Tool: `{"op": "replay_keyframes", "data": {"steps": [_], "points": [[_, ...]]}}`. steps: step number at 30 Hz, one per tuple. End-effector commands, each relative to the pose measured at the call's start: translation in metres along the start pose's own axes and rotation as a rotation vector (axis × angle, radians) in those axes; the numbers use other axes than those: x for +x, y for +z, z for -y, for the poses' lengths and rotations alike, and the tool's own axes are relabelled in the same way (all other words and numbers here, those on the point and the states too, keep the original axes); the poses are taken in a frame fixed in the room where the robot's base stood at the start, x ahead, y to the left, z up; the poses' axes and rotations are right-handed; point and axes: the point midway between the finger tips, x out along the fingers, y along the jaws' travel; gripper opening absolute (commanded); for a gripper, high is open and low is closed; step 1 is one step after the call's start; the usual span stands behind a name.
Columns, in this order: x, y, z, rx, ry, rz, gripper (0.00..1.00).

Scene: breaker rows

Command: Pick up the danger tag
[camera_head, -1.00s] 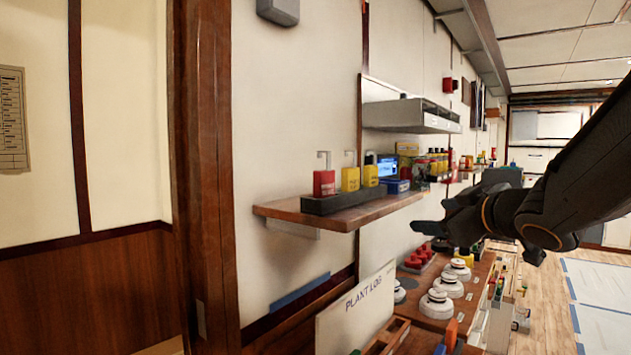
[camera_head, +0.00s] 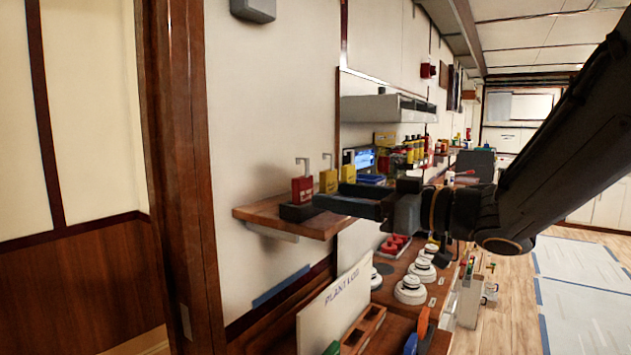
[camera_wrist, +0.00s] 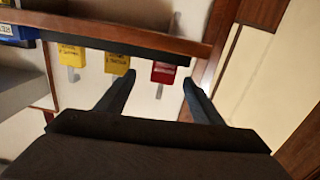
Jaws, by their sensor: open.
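I cannot make out a danger tag for certain in either view. A red padlock-shaped piece (camera_head: 302,190) and two yellow ones (camera_head: 328,181) (camera_head: 347,173) stand upright in a dark rail (camera_head: 297,212) on the wooden wall shelf (camera_head: 262,215). My gripper (camera_head: 327,198) is level with the rail, its fingers pointing left in front of the yellow pieces and hiding part of them. In the wrist view, which is upside down, the open fingers (camera_wrist: 158,79) are empty; the red piece (camera_wrist: 163,72) appears between their tips, the near yellow one (camera_wrist: 117,63) beside the left tip.
A white PLANT LOG board (camera_head: 335,303) stands below the shelf. White round devices (camera_head: 411,290) and red items (camera_head: 394,244) sit on the lower bench. A grey wall unit (camera_head: 390,108) hangs above. Bottles and a blue box crowd the shelf area behind my gripper.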

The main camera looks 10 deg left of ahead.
Motion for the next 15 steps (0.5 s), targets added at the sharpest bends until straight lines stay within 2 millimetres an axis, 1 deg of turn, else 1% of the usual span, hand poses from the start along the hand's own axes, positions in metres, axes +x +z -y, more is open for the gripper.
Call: {"op": "replay_keyframes", "data": {"steps": [1, 4, 13, 15], "points": [[0.003, -0.001, 0.008, 0.026, -0.022, -0.005, 0.61], [0.011, -0.002, 0.014, 0.049, -0.042, -0.013, 0.61], [0.04, -0.002, 0.014, 0.051, -0.041, -0.012, 0.61], [0.05, -0.002, 0.014, 0.052, -0.041, -0.011, 0.61]]}}
